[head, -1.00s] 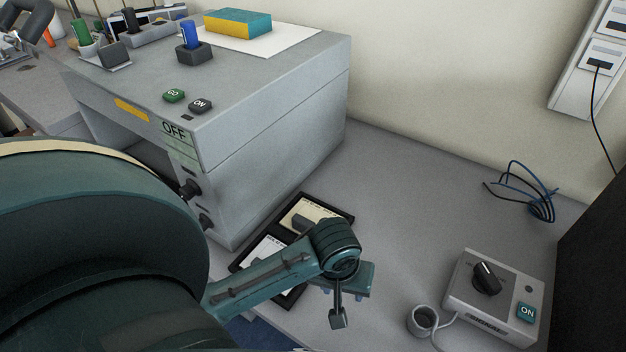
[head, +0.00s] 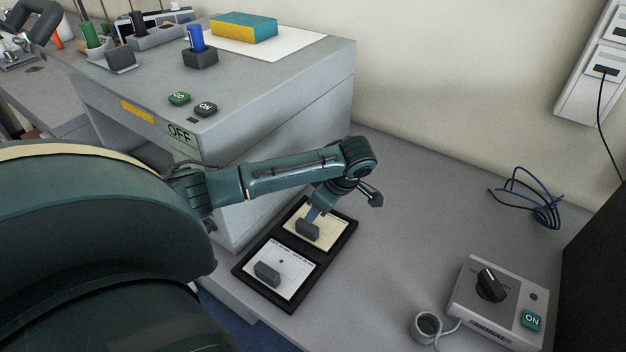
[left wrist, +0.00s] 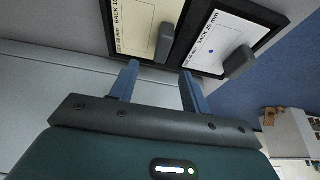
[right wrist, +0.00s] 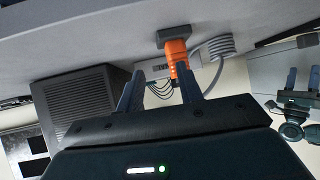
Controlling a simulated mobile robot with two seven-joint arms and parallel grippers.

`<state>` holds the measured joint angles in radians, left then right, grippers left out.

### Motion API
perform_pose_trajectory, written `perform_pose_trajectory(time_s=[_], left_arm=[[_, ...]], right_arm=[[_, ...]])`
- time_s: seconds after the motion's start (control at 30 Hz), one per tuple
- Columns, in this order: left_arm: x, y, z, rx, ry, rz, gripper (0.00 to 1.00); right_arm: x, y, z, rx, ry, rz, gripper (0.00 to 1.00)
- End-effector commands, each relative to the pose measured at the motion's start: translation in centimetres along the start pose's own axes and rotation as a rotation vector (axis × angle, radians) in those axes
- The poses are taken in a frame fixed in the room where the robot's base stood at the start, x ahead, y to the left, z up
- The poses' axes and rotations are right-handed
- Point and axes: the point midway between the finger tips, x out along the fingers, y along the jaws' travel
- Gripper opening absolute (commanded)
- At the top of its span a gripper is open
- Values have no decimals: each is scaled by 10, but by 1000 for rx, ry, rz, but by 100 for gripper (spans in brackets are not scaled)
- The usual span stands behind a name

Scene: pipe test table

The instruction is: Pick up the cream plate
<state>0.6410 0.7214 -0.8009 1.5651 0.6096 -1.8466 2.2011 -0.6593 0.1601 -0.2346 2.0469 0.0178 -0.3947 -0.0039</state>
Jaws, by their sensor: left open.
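The cream plate (head: 292,220) lies in the far half of a black two-part tray (head: 339,249), with a dark grey grip block standing on it. It also shows at the top of the left wrist view (left wrist: 136,22). My left gripper (head: 313,214) is over the cream plate, close to its grip block. In the left wrist view my left gripper (left wrist: 160,68) has its fingers apart, and the block shows just beyond the gap. I cannot tell whether they touch it. My right gripper (right wrist: 161,76) is open in the right wrist view.
A white plate (head: 287,263) with a grey block lies in the tray's near half. A grey cabinet (head: 270,130) stands left of the tray. A control box (head: 500,300) and a small cup (head: 427,325) are at right. An orange tool (right wrist: 176,56) shows beyond my right fingers.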

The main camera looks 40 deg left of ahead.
Motion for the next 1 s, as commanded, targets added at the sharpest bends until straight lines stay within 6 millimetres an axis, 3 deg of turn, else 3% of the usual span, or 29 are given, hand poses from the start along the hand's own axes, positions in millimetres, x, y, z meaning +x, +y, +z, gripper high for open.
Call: perform_pose_trajectory(time_s=[0.1,0.37,0.6,0.93,1.0], left_arm=[[20,0,0,0,1,-1,47],[39,-2,1,2,1,-1,47],[75,-5,2,2,1,1,47],[82,-5,3,3,0,3,47],[82,-5,3,3,0,3,42]], right_arm=[[0,-1,1,1,0,-1,36],[-2,-4,2,3,-4,-6,36],[-3,-4,4,4,-7,-7,36],[-2,-4,3,3,-4,-6,36],[-2,-3,2,2,-2,-6,36]])
